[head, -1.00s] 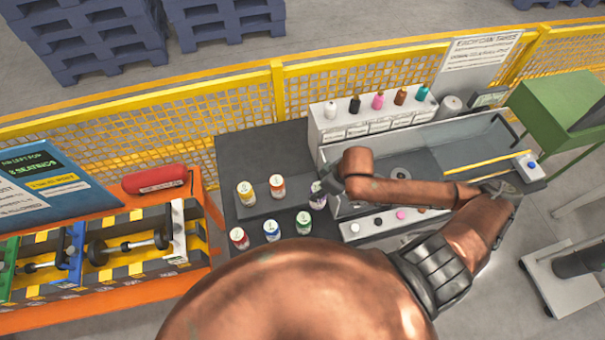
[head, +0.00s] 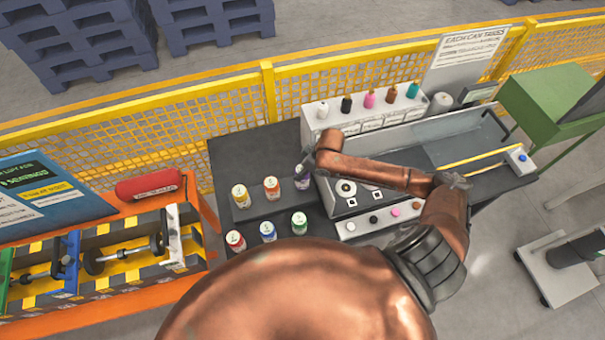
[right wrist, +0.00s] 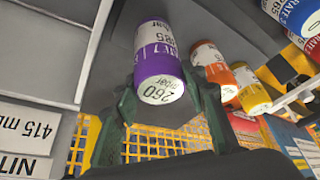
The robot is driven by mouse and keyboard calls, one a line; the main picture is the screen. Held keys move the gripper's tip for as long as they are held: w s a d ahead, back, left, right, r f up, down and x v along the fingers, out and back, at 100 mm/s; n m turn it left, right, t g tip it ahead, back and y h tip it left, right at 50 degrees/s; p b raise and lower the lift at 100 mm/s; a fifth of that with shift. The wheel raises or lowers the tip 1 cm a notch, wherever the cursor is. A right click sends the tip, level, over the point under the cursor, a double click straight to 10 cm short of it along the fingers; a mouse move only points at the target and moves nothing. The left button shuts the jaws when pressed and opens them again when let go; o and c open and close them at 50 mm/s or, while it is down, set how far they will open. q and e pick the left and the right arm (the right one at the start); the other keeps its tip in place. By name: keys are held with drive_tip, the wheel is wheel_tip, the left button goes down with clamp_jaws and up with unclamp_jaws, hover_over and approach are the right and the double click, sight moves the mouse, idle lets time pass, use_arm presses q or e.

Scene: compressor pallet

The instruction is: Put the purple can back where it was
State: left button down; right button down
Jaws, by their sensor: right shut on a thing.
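The purple can (head: 302,181) is at the right end of the back row of cans, beside the orange can (head: 271,188) and apart from it. My right gripper (head: 307,164) is shut on it from above. In the right wrist view the purple can (right wrist: 158,62) sits between the two fingers, with its "260 mbar" end towards the camera. I cannot tell whether it touches the surface below. My left gripper is not in view.
The yellow can (head: 240,196) stands left of the orange one. Red (head: 235,241), blue (head: 268,231) and green (head: 299,223) cans stand in front. The grey tester panel (head: 345,190) lies right of the cans. A white box (head: 368,115) with coloured bottles stands behind.

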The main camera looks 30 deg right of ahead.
drive_tip(key=shift+w+f+p, duration=0.2)
drive_tip(key=shift+f+p, duration=0.25)
drive_tip(key=shift+f, duration=1.2)
drive_tip(key=c, duration=1.2)
unclamp_jaws()
drive_tip(key=shift+f, duration=0.15)
drive_tip(key=v, duration=1.2)
drive_tip(key=shift+s+b, duration=0.1)
drive_tip(key=shift+b, duration=0.3)
